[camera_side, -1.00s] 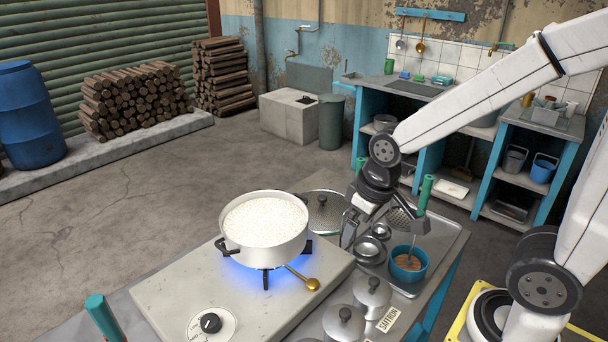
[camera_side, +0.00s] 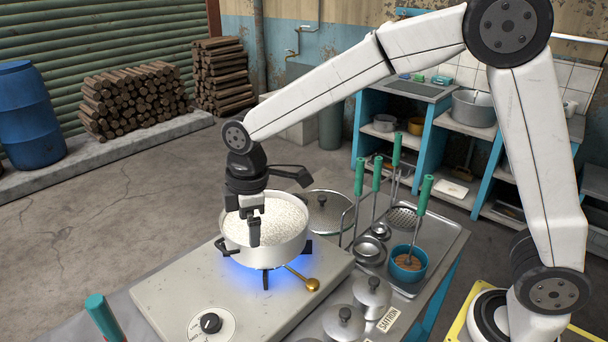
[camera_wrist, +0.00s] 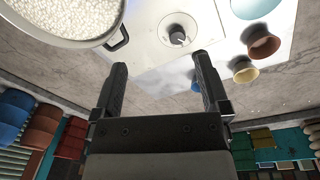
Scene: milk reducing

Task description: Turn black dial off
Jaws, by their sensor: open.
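The black dial (camera_side: 211,323) sits on a round white plate at the front of the grey stove top (camera_side: 170,290). In the wrist view the dial (camera_wrist: 177,36) shows beyond my fingertips, slightly right of centre. A blue flame (camera_side: 262,279) burns under the white pot (camera_side: 265,256), which is full of frothy white milk (camera_side: 285,215). My gripper (camera_side: 251,228) hangs pointing down in front of the pot's left part in the side view, apart from the dial. In the wrist view my gripper (camera_wrist: 158,65) has its two fingers spread with nothing between them.
A gold spoon-like handle (camera_side: 305,280) sticks out at the stove's right. Lidded pots (camera_side: 372,292), a blue bowl (camera_side: 408,262) and upright green-handled tools (camera_side: 423,195) stand further right. A green-blue post (camera_side: 100,312) rises at the front left. The stove top around the dial is clear.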

